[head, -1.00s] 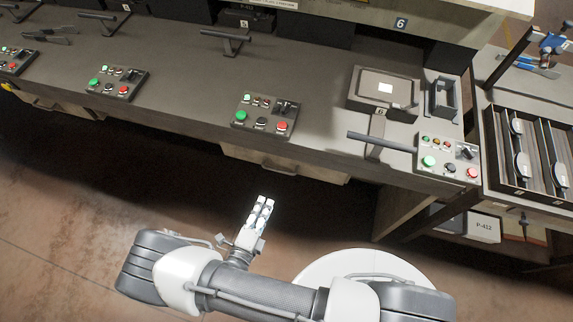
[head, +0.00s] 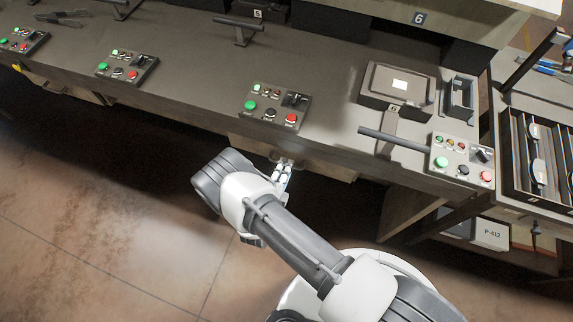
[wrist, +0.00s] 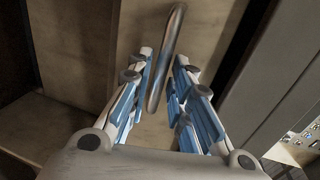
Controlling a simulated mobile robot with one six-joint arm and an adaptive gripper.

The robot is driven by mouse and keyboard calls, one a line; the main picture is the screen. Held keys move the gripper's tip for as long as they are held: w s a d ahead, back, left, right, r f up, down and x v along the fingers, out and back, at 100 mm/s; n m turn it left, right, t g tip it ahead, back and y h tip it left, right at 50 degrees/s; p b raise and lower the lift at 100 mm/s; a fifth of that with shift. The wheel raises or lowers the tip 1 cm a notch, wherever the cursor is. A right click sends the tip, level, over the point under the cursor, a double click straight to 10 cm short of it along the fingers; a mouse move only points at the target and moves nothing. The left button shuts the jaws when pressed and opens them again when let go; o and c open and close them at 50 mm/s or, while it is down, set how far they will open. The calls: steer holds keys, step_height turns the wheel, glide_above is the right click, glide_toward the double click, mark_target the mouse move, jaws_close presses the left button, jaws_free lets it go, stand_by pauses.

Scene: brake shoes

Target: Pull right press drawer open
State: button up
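The press drawer (head: 337,171) is a pale wooden front under the dark counter, below the middle control panel; it looks closed. My gripper (head: 284,166) is at the drawer front in the head view, partly hidden by my arm. In the wrist view, the drawer front (wrist: 90,45) fills the area behind the fingers. Its grey metal bar handle (wrist: 167,55) runs between the two blue-padded fingers of my gripper (wrist: 163,68). The fingers are open, with a gap visible on the handle's right side; contact on the left is unclear.
The counter (head: 200,75) above carries a control panel (head: 275,105) and a press lever (head: 395,140). A parts tray (head: 540,195) and a P-412 box (head: 493,234) stand at the right. The floor (head: 120,230) in front is clear.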

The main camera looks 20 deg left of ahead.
steer(key=shift+x, duration=0.95)
jaws_close()
